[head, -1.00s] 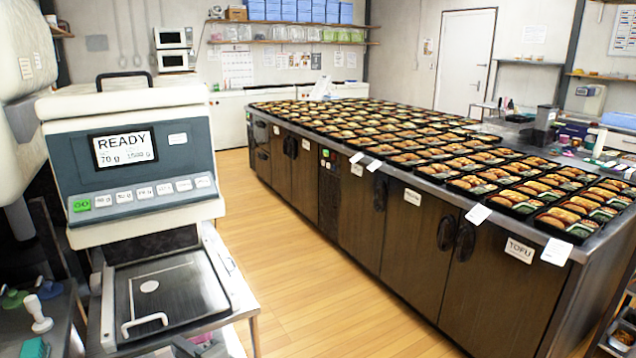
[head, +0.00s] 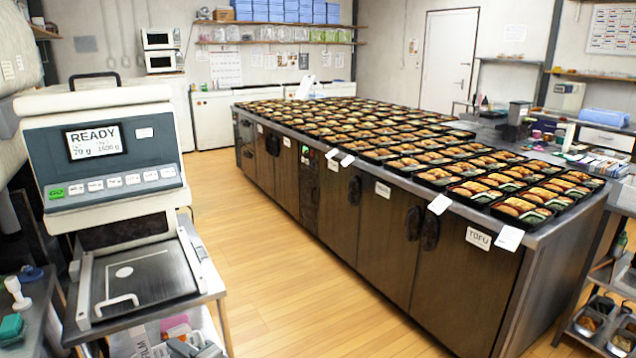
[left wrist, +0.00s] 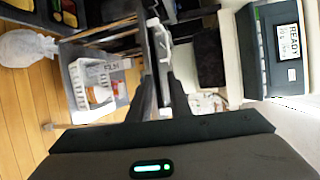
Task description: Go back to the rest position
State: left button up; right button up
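My left gripper (left wrist: 164,82) shows in the left wrist view with its two dark fingers apart. A pale grey bar shows between the fingers; it looks like part of the bench beyond, and I see no grip on it. My right gripper is in neither view.
The sealing machine (head: 110,160) reads READY at the left; the left wrist view shows its panel (left wrist: 285,45) too. A long counter (head: 345,205) with many filled bento trays (head: 520,208) stands at the right. Wooden floor (head: 260,270) is clear between them. A white basket (left wrist: 85,85) stands nearby.

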pick_arm(q)
jog(key=s+d+f+h, duration=0.2)
jog(key=s+f+h, duration=0.1)
jog(key=f, duration=0.7)
jog(key=s+d+f+m+g+h+p, duration=0.1)
jog(key=s+d+f+h, duration=0.2)
jog(key=f, duration=0.8)
jog(key=s+d+f+h, duration=0.2)
jog(key=s+f+h, duration=0.1)
jog(key=f, duration=0.7)
jog(key=s+d+f+n+g+h, duration=0.1)
jog(key=s+d+f+n+h, duration=0.1)
jog(key=s+f, duration=0.7)
jog(key=s+d+f+n+g+h+p, duration=0.1)
jog(key=s+f+n+g+h, duration=0.1)
jog(key=s+f+n, duration=0.3)
jog(key=shift+s+d+f+h, duration=0.5)
jog(key=shift+s+f, duration=1.65)
jog(key=shift+s, duration=3.55)
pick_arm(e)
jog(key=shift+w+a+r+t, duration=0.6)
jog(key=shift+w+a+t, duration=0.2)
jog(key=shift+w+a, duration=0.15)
pick_arm(q)
jog(key=shift+a, duration=0.1)
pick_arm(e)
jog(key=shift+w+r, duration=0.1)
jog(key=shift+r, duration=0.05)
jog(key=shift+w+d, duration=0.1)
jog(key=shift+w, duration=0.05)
